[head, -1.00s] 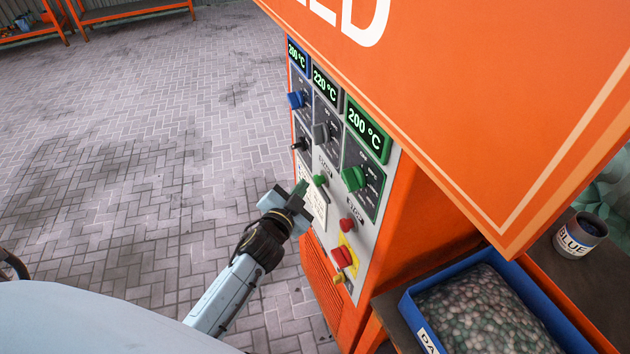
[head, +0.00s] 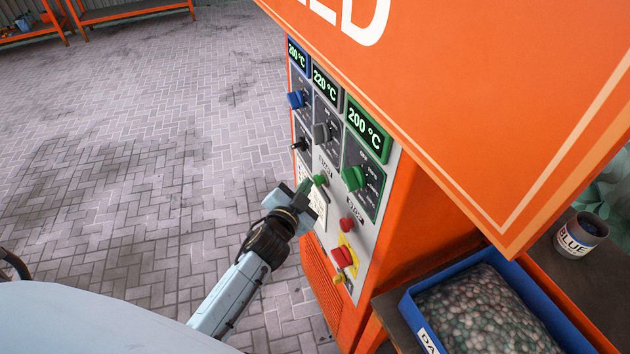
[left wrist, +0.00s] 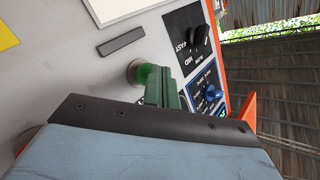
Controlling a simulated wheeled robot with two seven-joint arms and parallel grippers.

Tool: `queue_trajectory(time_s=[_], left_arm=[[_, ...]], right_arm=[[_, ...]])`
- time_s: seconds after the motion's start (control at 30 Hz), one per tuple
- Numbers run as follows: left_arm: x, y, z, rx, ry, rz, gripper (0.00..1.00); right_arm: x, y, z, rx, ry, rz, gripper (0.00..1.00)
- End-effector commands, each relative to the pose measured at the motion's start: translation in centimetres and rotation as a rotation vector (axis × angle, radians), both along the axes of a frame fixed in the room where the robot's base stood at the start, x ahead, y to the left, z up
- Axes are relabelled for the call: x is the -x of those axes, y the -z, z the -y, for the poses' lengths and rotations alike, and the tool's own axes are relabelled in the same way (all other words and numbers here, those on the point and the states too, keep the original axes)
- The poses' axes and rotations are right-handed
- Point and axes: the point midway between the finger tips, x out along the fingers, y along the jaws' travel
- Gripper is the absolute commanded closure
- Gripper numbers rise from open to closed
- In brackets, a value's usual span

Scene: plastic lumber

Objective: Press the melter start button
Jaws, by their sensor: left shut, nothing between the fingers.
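The green start button (head: 320,180) sits on the grey control panel (head: 382,230) of the orange melter, below the temperature displays. My left gripper (head: 305,187) is shut and empty, its fingertips just left of the button in the head view. In the left wrist view the green button (left wrist: 146,74) shows just beside the shut greenish fingers (left wrist: 165,88). The fingers partly cover the panel there. I cannot tell whether they touch the button. My right gripper is not in view.
A red button (head: 346,224) and a red emergency stop (head: 342,257) on yellow sit lower on the panel. A green knob (head: 354,178) is close to the right. The orange hood (head: 480,110) overhangs. A blue bin (head: 412,312) of pellets stands at right. The floor at left is clear.

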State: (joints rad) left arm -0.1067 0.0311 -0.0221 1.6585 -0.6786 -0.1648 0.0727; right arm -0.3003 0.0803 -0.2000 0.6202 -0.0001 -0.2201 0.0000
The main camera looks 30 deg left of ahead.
Motion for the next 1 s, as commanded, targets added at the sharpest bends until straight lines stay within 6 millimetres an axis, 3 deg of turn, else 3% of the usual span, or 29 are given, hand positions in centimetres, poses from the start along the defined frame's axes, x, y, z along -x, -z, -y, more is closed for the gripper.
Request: queue_trajectory(time_s=[1.0], left_arm=[[-0.5,-0.09,0.47,0.0,0.001,0.002,1.0]], right_arm=[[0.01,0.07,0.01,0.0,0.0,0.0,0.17]])
